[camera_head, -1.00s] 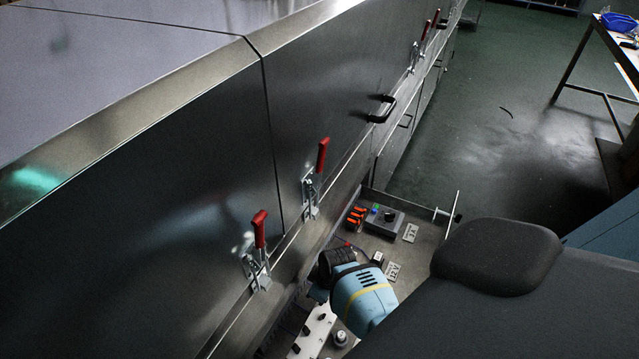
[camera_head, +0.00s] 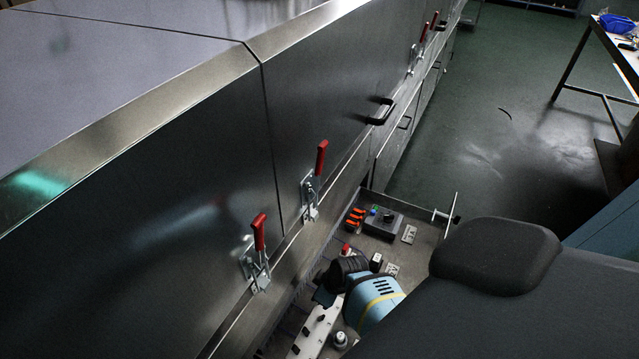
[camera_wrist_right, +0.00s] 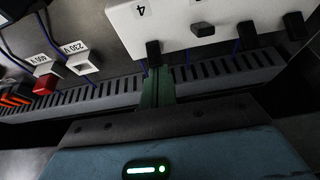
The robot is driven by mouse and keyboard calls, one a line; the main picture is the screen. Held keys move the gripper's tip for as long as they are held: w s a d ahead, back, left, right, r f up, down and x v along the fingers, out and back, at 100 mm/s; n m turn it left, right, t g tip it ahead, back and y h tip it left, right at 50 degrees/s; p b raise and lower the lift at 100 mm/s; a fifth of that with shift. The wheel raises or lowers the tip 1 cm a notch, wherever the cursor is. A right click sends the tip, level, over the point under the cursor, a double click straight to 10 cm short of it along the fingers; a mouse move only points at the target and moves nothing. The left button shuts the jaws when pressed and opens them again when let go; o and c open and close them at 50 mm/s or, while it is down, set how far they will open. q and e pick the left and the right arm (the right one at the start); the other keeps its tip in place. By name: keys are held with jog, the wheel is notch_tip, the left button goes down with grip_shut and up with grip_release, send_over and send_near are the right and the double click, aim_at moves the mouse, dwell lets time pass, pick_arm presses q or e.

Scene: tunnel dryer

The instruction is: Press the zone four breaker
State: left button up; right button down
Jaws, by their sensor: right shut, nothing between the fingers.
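A white breaker strip (camera_wrist_right: 185,22) carries a row of black toggles in the right wrist view; it also shows in the head view (camera_head: 317,332), partly behind my wrist. A label "4" is printed at its left end. The black toggle nearest that label (camera_wrist_right: 153,52) sits at the strip's lower edge. My right gripper (camera_wrist_right: 157,80) is shut and empty, with its fingertips just below this toggle in the picture; I cannot tell whether they touch. In the head view my right gripper (camera_head: 324,297) is dark and partly hidden by the wrist. My left gripper is not in view.
A slotted wire duct (camera_wrist_right: 215,72) runs below the strip. A red block (camera_wrist_right: 45,84) and 400 V and 230 V labels lie left. A dark control box (camera_head: 384,222) and orange-topped parts (camera_head: 355,218) stand farther back. Red-handled clamps (camera_head: 258,250) line the dryer wall (camera_head: 150,220) on the left.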

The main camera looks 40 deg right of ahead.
jog(key=shift+s+d+f+t, duration=0.1)
jog(key=shift+s+d+t, duration=0.1)
jog(key=shift+s+t, duration=0.3)
jog(key=shift+s+d+t+y+b, duration=0.1)
jog(key=shift+s+t+y+b, duration=0.1)
jog(key=shift+t+y+b, duration=0.15)
jog(key=t+b, duration=0.1)
jog(key=s+t+y+b, duration=0.1)
jog(key=b, duration=0.1)
jog(key=shift+d+f, duration=0.15)
jog(key=shift+f, duration=0.05)
jog(key=shift+r, duration=0.2)
jog(key=shift+w+r+t, duration=0.1)
jog(key=shift+r+t, duration=0.15)
jog(key=shift+s+d+r+p, duration=0.25)
jog(key=shift+s+r+p, duration=0.1)
jog(key=shift+s, duration=0.25)
